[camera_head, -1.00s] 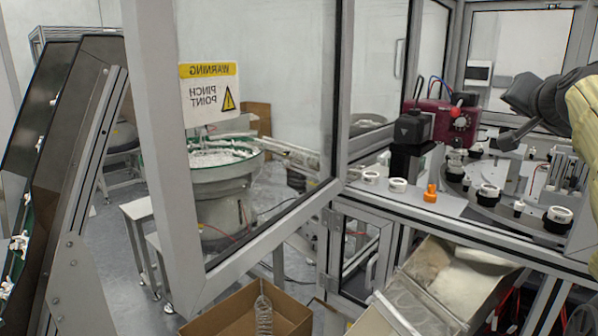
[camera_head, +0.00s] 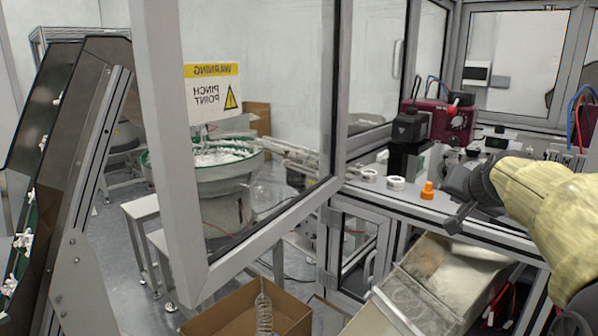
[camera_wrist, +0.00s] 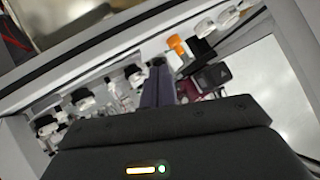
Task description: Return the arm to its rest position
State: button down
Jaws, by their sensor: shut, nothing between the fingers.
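My arm, in a cream sleeve, reaches in from the right edge of the head view. Its dark wrist and my gripper (camera_head: 455,222) are at the front edge of the machine table (camera_head: 490,232), right of the orange part (camera_head: 427,191). In the wrist view my gripper (camera_wrist: 158,66) shows two grey fingers together, with nothing visible between them. The orange part (camera_wrist: 177,45) stands beyond the fingertips there. The arm hides much of the round fixture that carries the dark-based caps.
Two white rings (camera_head: 396,183) sit left of the orange part. A dark red unit (camera_head: 447,120) stands behind. The open door frame (camera_head: 170,150) stands at left. A metal chute (camera_head: 440,275) and a cardboard box (camera_head: 235,312) are below the table.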

jog(key=s+a+f+n+g, duration=0.1)
jog(key=s+a+f, duration=0.1)
jog(key=f, duration=0.4)
jog(key=s+a+f+n+g+y, duration=0.1)
jog(key=s+a+f+g, duration=0.1)
jog(key=a+f, duration=0.3)
jog(key=s+a+f+n+g+y, duration=0.1)
jog(key=s+a+f, duration=0.1)
jog(key=f, duration=0.5)
jog(key=shift+s+a, duration=0.1)
jog(key=shift+a, duration=0.6)
jog(key=s+a+f+n+g, duration=0.2)
jog(key=s+a+f, duration=0.2)
jog(key=s+f, duration=0.25)
jog(key=s+a+f+n+g, duration=0.2)
jog(key=s+a+f+g, duration=0.1)
jog(key=s+f, duration=0.4)
jog(key=w+p+v, duration=0.1)
jog(key=p+v, duration=1.1)
jog(key=shift+w+r+p, duration=0.25)
jog(key=shift+r+p, duration=0.05)
jog(key=shift+r, duration=0.3)
jog(key=shift+d, duration=0.2)
